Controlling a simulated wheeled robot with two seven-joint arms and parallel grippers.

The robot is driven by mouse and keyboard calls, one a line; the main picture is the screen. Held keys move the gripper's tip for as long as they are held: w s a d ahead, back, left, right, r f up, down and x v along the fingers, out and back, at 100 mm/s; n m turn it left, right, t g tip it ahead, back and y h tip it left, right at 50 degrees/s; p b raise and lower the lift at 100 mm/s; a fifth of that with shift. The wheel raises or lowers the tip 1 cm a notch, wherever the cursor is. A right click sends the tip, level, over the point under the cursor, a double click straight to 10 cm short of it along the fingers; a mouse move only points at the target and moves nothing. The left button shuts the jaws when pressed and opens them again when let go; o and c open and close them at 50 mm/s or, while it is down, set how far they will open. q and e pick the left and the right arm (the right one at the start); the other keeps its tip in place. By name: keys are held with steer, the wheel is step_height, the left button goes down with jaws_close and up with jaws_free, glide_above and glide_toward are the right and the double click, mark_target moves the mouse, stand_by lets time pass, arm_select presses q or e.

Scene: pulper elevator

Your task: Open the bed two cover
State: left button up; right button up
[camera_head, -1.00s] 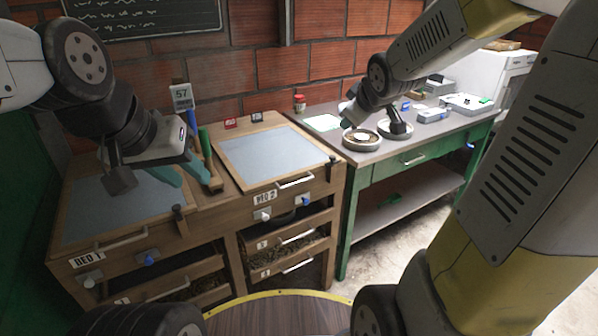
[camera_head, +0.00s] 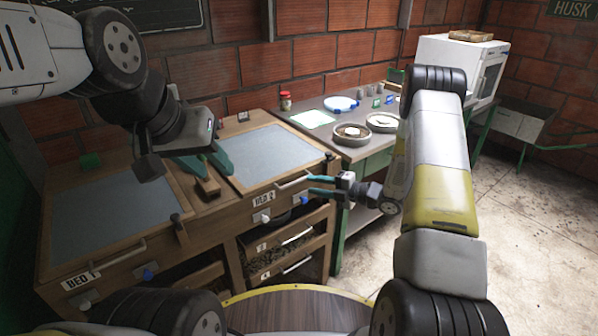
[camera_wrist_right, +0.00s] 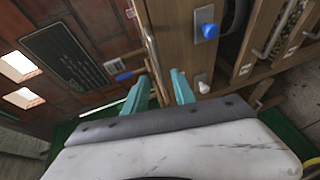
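The bed two cover (camera_head: 268,155) is a grey-blue panel in a wooden frame, lying flat and closed on the right half of the wooden cabinet. Its pale bar handle (camera_head: 293,181) is on the front edge above the BED 2 label (camera_head: 264,198). My right gripper (camera_head: 309,186) is open at the right end of this handle, its teal fingers pointing left. In the right wrist view the open fingers (camera_wrist_right: 158,80) stand on either side of a thin bar; I cannot tell whether they touch it. My left gripper (camera_head: 223,172) is open and empty above the divider between the beds.
The bed one cover (camera_head: 115,215) lies closed at left. A wooden tool (camera_head: 207,188) lies on the divider below my left gripper. White (camera_head: 262,217) and blue (camera_head: 301,199) knobs sit below the bed two handle. The green-legged table (camera_head: 352,153) with dishes stands at right.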

mark_target(298, 182)
steer(key=x, duration=0.7)
steer(key=shift+w+a, duration=0.15)
steer(key=shift+a, duration=0.15)
jaws_close()
steer(key=shift+f, duration=0.1)
stand_by(1.0)
